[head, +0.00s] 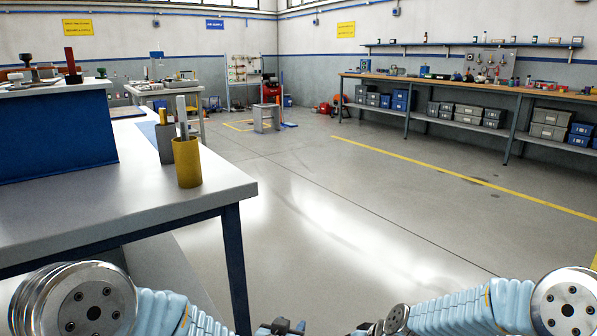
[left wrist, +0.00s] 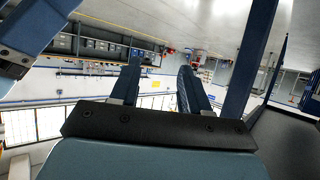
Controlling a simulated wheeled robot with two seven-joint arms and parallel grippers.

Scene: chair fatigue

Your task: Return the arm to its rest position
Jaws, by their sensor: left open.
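My left arm comes in at the bottom left of the head view. Its gripper (head: 283,327) shows only in part at the bottom edge, low in front of the workbench. In the left wrist view the two fingers of the left gripper (left wrist: 157,75) stand apart with nothing between them. The left wrist picture is upside down, with the room's floor at the top. My right arm comes in at the bottom right. Only a small dark part near its end shows at the bottom edge, and its jaws cannot be made out.
A grey-topped workbench (head: 110,210) with dark blue legs stands close on the left. It carries a yellow cup (head: 187,165), a grey cup and a blue box (head: 55,138). A long shelf bench (head: 470,88) lines the back right wall. The middle floor is clear.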

